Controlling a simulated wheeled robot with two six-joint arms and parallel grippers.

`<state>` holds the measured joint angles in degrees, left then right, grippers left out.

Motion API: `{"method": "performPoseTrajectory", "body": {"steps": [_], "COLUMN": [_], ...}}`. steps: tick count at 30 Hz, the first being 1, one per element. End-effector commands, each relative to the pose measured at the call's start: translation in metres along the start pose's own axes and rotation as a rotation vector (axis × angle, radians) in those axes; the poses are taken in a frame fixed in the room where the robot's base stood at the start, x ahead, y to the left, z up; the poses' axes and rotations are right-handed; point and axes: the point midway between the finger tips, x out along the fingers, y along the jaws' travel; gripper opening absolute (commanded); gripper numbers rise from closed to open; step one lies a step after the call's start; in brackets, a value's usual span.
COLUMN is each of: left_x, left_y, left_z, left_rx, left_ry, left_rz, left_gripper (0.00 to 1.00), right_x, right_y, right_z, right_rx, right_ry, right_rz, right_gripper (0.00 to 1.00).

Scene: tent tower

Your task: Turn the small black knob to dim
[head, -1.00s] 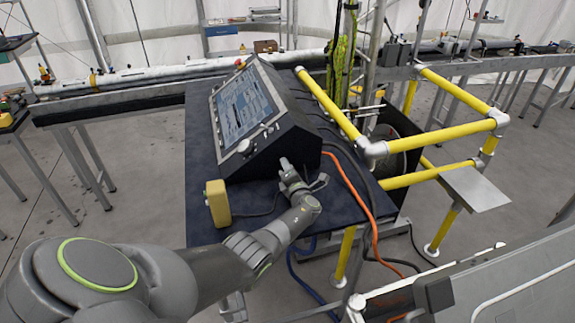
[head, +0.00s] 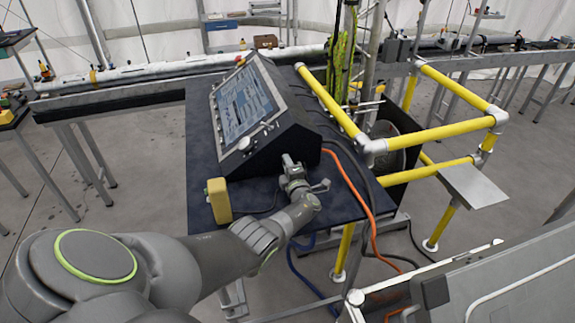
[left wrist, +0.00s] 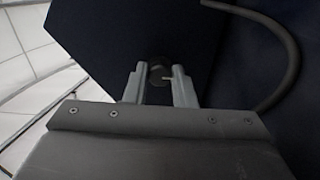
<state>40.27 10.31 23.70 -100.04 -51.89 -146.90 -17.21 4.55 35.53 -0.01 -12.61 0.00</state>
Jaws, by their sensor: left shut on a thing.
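The small black knob (left wrist: 157,73) shows between my left gripper's fingertips in the left wrist view, on the dark side face of the console. A small light mark shows at its right side. My left gripper (left wrist: 160,80) is shut on the knob, one finger on each side. In the head view the left gripper (head: 290,163) is at the near side face of the black console (head: 290,140), and it hides the knob there. The console's slanted front has a lit screen (head: 243,103) and a round light knob (head: 244,144) low on the panel. My right gripper is not in view.
The console stands on a dark table (head: 200,180). Yellow rails (head: 437,133) stand to the right. An orange cable (head: 365,200) and dark cables run down beside the console.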

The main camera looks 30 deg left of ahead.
Motion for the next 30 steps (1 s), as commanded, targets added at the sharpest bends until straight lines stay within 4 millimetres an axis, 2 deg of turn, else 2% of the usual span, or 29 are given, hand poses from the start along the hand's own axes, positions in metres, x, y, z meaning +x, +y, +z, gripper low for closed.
{"method": "performPoseTrajectory", "body": {"steps": [8,9,13,23,26,30], "left_x": [-0.001,-0.001,-0.001,-0.003,-0.011,-0.032], "left_y": [-0.002,-0.002,-0.002,0.000,0.001,0.003], "left_z": [0.000,0.000,0.000,0.000,0.000,0.000], "left_rx": [0.002,0.002,0.001,0.000,0.001,-0.001], "left_ry": [-0.001,-0.001,-0.001,-0.001,-0.001,-0.002], "left_rz": [-0.004,-0.004,-0.003,-0.001,-0.002,-0.004], "left_gripper": [0.01,0.29,0.45,0.45,0.45,0.45], "right_x": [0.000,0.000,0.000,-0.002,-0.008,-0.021], "right_y": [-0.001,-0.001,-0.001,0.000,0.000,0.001], "right_z": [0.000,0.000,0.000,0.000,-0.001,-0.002], "right_rx": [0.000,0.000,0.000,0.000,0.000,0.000], "right_ry": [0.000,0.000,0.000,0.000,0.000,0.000], "right_rz": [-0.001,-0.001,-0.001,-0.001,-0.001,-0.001], "right_gripper": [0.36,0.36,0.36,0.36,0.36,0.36]}}
